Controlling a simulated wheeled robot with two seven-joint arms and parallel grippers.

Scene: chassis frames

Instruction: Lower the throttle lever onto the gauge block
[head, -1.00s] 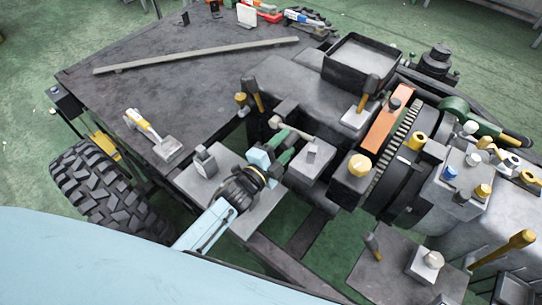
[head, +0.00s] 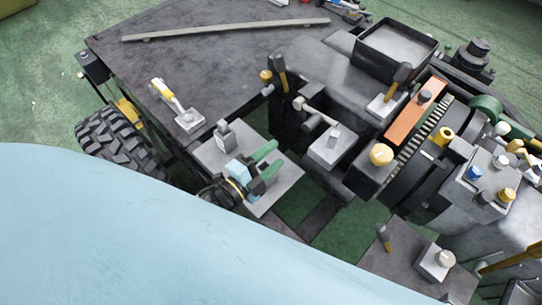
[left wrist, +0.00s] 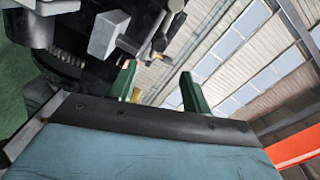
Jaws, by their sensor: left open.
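A pale lever with a rounded knob (head: 299,103), which looks like the throttle lever, stretches over the grey box (head: 322,156) right of my left gripper. A small upright grey block (head: 334,136), perhaps the gauge block, stands on that box near the lever's far end. I cannot tell whether lever and block touch. My left gripper (head: 268,158) is open and empty, its green fingers over the grey plate, apart from lever and box. In the left wrist view its two fingers (left wrist: 158,90) stand apart, with grey lever parts (left wrist: 106,34) beyond. My right gripper is not in view.
Another small grey block (head: 224,133) stands on the plate (head: 283,190) close to my left gripper.

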